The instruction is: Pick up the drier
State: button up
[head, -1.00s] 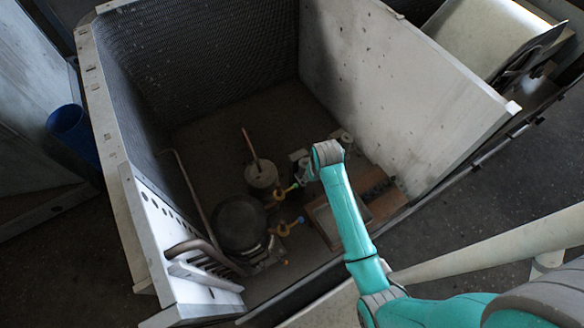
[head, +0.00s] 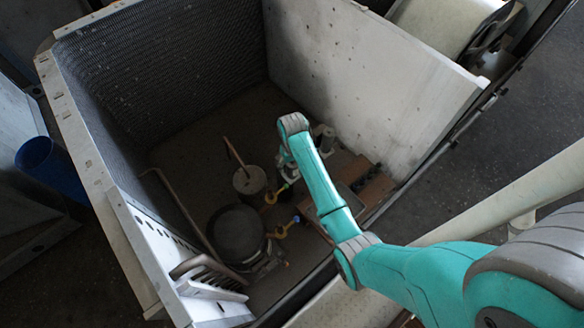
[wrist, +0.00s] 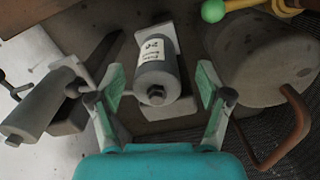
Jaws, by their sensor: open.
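The drier (wrist: 153,72) looks like a grey cylinder with a white label and a dark nub at its near end. In the wrist view it lies on a pale block, between the two fingers of my gripper (wrist: 160,76). The fingers are open, one on each side, with a visible gap between each finger and the cylinder. In the head view my gripper (head: 284,158) is down inside the housing, mostly behind my teal arm. The drier cannot be made out clearly there.
A second grey cylinder (wrist: 32,108) lies left of my gripper. A round canister (wrist: 262,60) with a copper pipe (wrist: 291,130) stands close on the right. A dark compressor (head: 237,232) and yellow-handled valves (head: 286,226) are nearby. The housing wall (head: 385,80) rises at right.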

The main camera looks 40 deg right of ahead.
jog(key=f, duration=0.3)
jog(key=shift+w+d+f, duration=0.25)
jog(key=shift+w, duration=0.1)
jog(key=shift+f, duration=0.65)
grip_shut()
jog(key=shift+r, duration=0.15)
